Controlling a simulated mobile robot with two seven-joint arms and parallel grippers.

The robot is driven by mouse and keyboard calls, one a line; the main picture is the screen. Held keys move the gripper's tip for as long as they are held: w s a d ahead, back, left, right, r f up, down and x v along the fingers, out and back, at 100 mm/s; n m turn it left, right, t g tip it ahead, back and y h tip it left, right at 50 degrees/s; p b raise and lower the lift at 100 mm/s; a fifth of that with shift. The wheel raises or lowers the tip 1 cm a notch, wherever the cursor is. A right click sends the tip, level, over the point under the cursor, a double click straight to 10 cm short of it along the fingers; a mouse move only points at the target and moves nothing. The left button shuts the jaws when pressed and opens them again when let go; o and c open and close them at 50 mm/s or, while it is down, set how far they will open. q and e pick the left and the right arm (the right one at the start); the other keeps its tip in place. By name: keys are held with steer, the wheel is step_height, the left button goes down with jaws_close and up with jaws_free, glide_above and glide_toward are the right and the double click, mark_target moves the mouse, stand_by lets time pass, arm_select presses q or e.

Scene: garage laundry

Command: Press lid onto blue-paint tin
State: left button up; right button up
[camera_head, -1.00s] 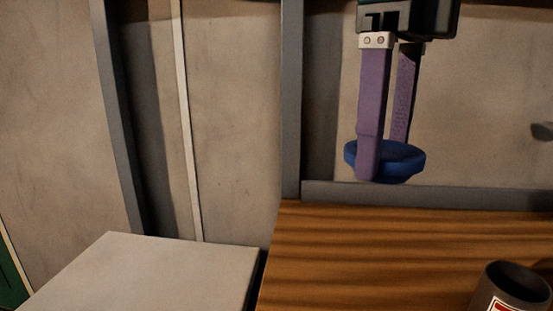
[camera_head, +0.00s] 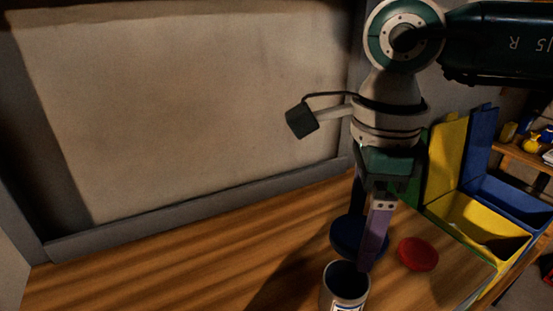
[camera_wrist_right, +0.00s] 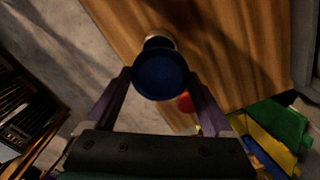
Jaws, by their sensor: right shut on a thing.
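The blue lid (camera_head: 345,236) is a round, shallow disc held level between the purple fingers of my right gripper (camera_head: 363,247). In the right wrist view the lid (camera_wrist_right: 160,75) sits between both fingertips. An open tin (camera_head: 330,287) with a pale wall, dark inside and partly visible label stands on the wooden worktop at the bottom of the head view, cut off by the edge. The lid appears above and behind the tin's mouth, apart from it. In the right wrist view the lid hides most of the tin (camera_wrist_right: 160,37). My left gripper is out of view.
A red lid (camera_head: 418,254) lies on the worktop (camera_head: 200,262) right of the tin. Yellow (camera_head: 485,226) and blue (camera_head: 515,198) bins stand at the right. A wall panel with a grey ledge runs behind. The worktop left of the tin is clear.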

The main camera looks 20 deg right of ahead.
steer(key=shift+a+f+b, duration=0.15)
steer(key=shift+f+b, duration=0.5)
steer(key=shift+f, duration=0.3)
step_height(320, 180, down, 4)
steer(key=b, duration=0.2)
steer(key=shift+r+b, duration=0.25)
steer(key=shift+b, duration=0.15)
steer(key=shift+f+b, duration=0.5)
steer(key=shift+f, duration=0.05)
steer(key=shift+f+b, duration=0.35)
steer(key=shift+b, duration=0.15)
steer(key=shift+f, duration=0.2)
stand_by(0.5)
